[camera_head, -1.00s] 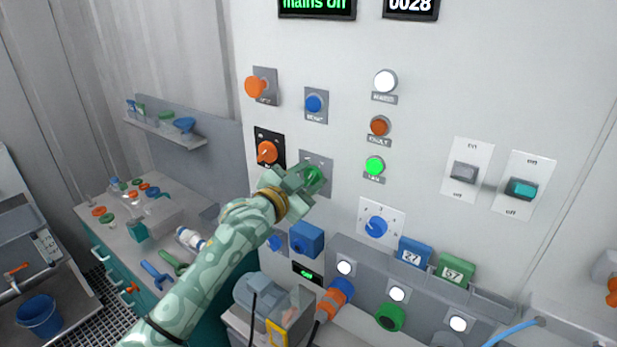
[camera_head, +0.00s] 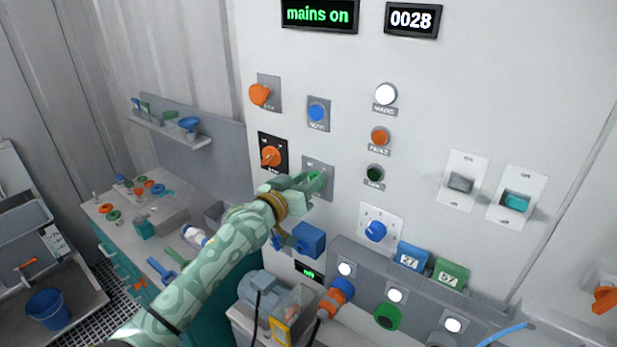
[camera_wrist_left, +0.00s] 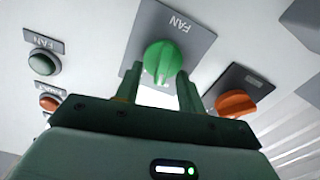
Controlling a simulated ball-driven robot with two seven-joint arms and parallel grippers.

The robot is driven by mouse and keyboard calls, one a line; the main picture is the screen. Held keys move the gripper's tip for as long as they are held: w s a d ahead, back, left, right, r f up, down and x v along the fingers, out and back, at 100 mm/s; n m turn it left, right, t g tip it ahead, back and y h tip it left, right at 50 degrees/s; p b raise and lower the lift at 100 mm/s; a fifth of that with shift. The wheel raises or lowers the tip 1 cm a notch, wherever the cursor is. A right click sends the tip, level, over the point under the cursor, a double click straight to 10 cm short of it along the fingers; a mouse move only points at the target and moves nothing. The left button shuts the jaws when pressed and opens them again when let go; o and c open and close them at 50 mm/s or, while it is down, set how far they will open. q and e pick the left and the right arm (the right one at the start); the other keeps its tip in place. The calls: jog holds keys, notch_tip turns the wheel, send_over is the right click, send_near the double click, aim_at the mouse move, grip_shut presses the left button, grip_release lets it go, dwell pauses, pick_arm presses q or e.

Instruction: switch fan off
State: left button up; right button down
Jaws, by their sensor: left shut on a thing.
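The fan switch is a green rotary knob (camera_wrist_left: 163,58) on a grey plate labelled FAN (camera_wrist_left: 178,27) in the left wrist view. In the head view the knob (camera_head: 315,180) is mostly hidden behind my left gripper (camera_head: 303,186). My left gripper (camera_wrist_left: 157,88) is shut on the green knob, with a finger on each side of it. The fan lamp (camera_head: 375,174) on the panel is dark green and unlit; it also shows in the left wrist view (camera_wrist_left: 43,62). My right gripper is not in view.
An orange rotary switch (camera_head: 271,156) on a black plate sits left of the fan knob. A blue button (camera_head: 317,112) is above it and a blue box (camera_head: 308,239) below. The display (camera_head: 317,15) reads "mains on". Two rocker switches (camera_head: 460,184) (camera_head: 516,202) are on the right.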

pick_arm(q)
jog(key=shift+w+a+f+n, duration=0.1)
jog(key=shift+w+a+n, duration=0.05)
jog(key=shift+n, duration=1.55)
jog(key=o, duration=1)
jog(key=shift+c, duration=0.2)
jog(key=p+v, duration=0.1)
jog(key=v, duration=1.5)
